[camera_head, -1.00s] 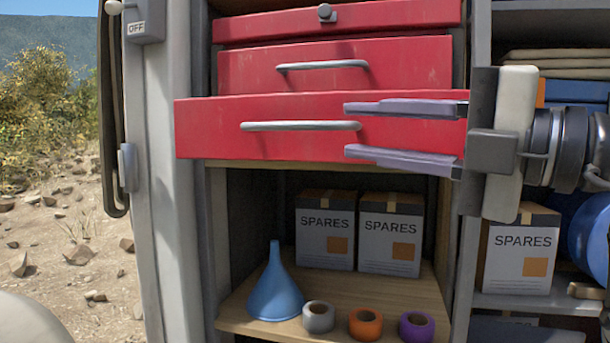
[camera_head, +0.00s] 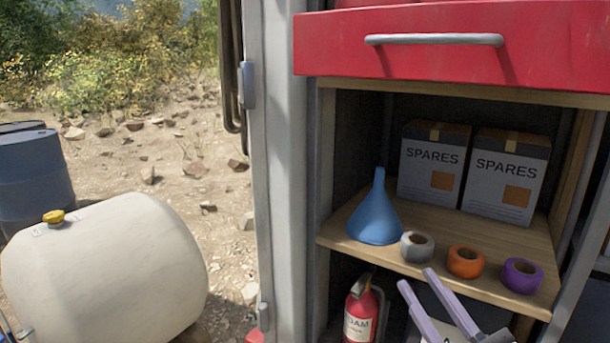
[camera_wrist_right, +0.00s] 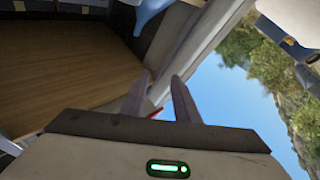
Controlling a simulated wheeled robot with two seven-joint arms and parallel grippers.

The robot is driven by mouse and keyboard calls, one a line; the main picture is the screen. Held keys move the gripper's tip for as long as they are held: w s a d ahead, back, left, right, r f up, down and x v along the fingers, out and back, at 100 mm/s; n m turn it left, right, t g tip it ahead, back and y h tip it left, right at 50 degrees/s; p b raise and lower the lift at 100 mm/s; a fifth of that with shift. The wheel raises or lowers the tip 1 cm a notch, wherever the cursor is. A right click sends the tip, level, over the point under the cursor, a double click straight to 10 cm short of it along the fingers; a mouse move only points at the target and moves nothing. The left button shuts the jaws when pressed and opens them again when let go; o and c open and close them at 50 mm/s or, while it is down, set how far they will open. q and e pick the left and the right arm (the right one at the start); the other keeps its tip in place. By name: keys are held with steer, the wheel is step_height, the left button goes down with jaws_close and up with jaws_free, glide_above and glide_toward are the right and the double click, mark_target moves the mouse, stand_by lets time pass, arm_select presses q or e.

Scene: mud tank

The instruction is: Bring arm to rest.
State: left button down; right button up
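My right gripper (camera_head: 417,278) shows at the lower right of the head view, pointing up and to the left in front of the lower part of the cabinet. Its two pale purple fingers are apart with nothing between them. In the right wrist view the gripper (camera_wrist_right: 160,76) also shows its fingers apart and empty. My left gripper is not in view.
The drawer (camera_head: 440,60) juts out above a wooden shelf (camera_head: 350,262) holding a blue funnel (camera_head: 374,216), tape rolls and SPARES boxes (camera_head: 432,165). A fire extinguisher (camera_head: 360,312) stands below. A cream tank (camera_head: 105,265) and blue barrel (camera_head: 37,170) are left, on open ground.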

step_height(320, 180, down, 14)
steer(key=s+d+m+g+h, duration=0.1)
steer(key=s+m+g+h, duration=0.2)
steer(key=m+h, duration=0.1)
steer(key=s+a+f+g, duration=0.2)
steer(key=s+f+g, duration=0.2)
steer(key=s+f, duration=0.5)
steer(key=s+a+f+m+g+h, duration=0.1)
steer(key=s+f+g, duration=0.4)
steer(key=s+f, duration=0.5)
step_height(320, 180, down, 5)
steer(key=shift+s+a+f+m, duration=0.15)
steer(key=shift+a+m, duration=0.15)
steer(key=shift+a, duration=0.15)
